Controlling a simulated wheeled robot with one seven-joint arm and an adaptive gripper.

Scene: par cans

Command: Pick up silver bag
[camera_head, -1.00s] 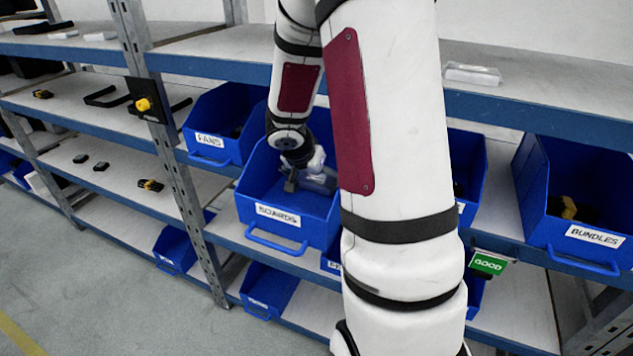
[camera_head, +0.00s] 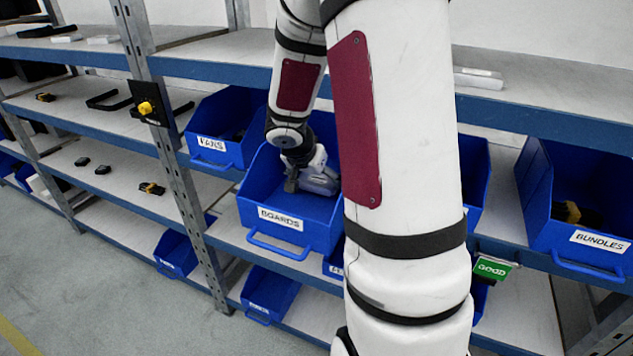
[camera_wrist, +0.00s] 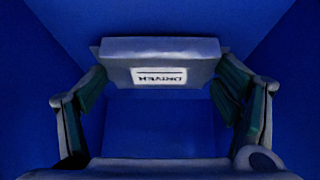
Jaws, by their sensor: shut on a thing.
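The silver bag is a grey block-like shape with a white label in the wrist view (camera_wrist: 195,48). In the head view my gripper (camera_head: 292,182) reaches down into the blue bin marked BOARDS (camera_head: 262,238). A grey shape beside the fingers there looks like the bag (camera_head: 322,184). My arm hides the bin's right part.
Blue bin walls surround the gripper closely. A FANS bin (camera_head: 208,156) stands to the left and a BUNDLES bin (camera_head: 600,250) to the right. A shelf board (camera_head: 215,72) runs above the bins. A metal post (camera_head: 168,150) stands left of them.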

